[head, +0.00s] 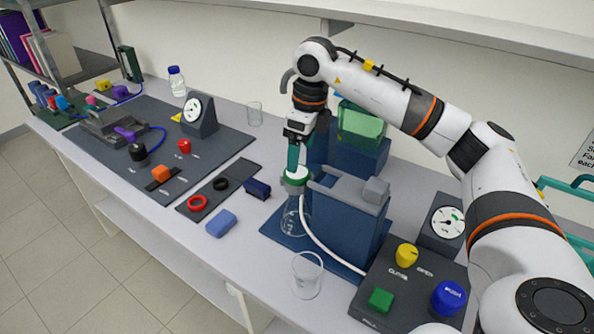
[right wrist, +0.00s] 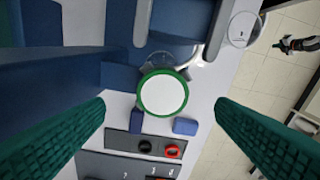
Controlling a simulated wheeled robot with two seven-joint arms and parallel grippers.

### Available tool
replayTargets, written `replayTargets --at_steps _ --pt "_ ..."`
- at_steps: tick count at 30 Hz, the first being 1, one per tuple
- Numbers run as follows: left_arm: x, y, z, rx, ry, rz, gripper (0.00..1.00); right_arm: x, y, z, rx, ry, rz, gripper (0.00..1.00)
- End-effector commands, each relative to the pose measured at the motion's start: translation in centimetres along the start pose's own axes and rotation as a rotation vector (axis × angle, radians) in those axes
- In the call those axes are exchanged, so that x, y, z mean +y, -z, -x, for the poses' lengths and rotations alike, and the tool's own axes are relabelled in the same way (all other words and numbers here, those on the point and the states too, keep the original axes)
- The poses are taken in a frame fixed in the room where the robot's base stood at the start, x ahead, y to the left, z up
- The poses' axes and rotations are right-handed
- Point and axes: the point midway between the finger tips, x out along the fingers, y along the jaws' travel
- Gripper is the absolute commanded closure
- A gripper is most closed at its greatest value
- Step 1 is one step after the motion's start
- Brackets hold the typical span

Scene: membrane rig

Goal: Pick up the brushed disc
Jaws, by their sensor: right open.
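A round disc with a white face and a green rim (right wrist: 163,93) sits on top of the glass flask (head: 296,222) in the blue stand. It also shows in the head view (head: 297,174). Any brushed finish is too small to tell. My right gripper (head: 293,166) points down just above the disc, its green fingers open. In the right wrist view, the disc lies between and beyond the fingers, which do not touch it. A dark and white arm part, seemingly my left gripper (right wrist: 290,45), shows small over the floor; its jaws are unclear.
A blue pump block (head: 345,220) and a white tube (head: 312,235) stand right beside the flask. An empty beaker (head: 307,275) is in front. A blue block (head: 221,223) and a dark mat (head: 237,176) with red and black rings lie left. A knob panel (head: 400,298) is right.

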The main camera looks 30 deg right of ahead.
Motion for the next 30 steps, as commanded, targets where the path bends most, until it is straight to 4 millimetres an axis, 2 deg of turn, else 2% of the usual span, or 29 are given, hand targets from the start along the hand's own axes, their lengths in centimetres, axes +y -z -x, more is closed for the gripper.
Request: replayTargets --at_steps 6,8,12,19,27,28,30 --pt "-0.5 -3.4 2.1 -0.049 0.007 0.006 1.00 -0.2 0.0 -2.6 -0.005 0.003 0.000 0.21" --pt "-0.7 -3.9 2.2 -0.057 0.009 0.007 1.00 -0.2 0.1 -3.6 -0.003 0.002 0.000 0.21" --pt "-0.8 -3.6 2.4 -0.053 0.010 0.007 1.00 -0.2 0.1 -4.9 -0.002 0.002 0.000 0.21" --pt "-0.8 -2.6 2.3 -0.038 0.010 0.007 1.00 -0.1 0.1 -5.1 0.001 0.001 0.001 0.21" --pt "-0.4 -2.4 2.3 -0.034 0.005 0.005 1.00 -0.1 0.1 -5.1 0.001 0.001 0.001 0.65" --pt "-0.4 -2.4 2.3 -0.034 0.005 0.005 1.00 -0.1 0.1 -5.1 0.001 0.001 0.001 0.69" --pt "-0.4 -2.4 2.3 -0.033 0.005 0.005 1.00 -0.1 0.1 -5.1 0.001 0.001 0.001 0.69"
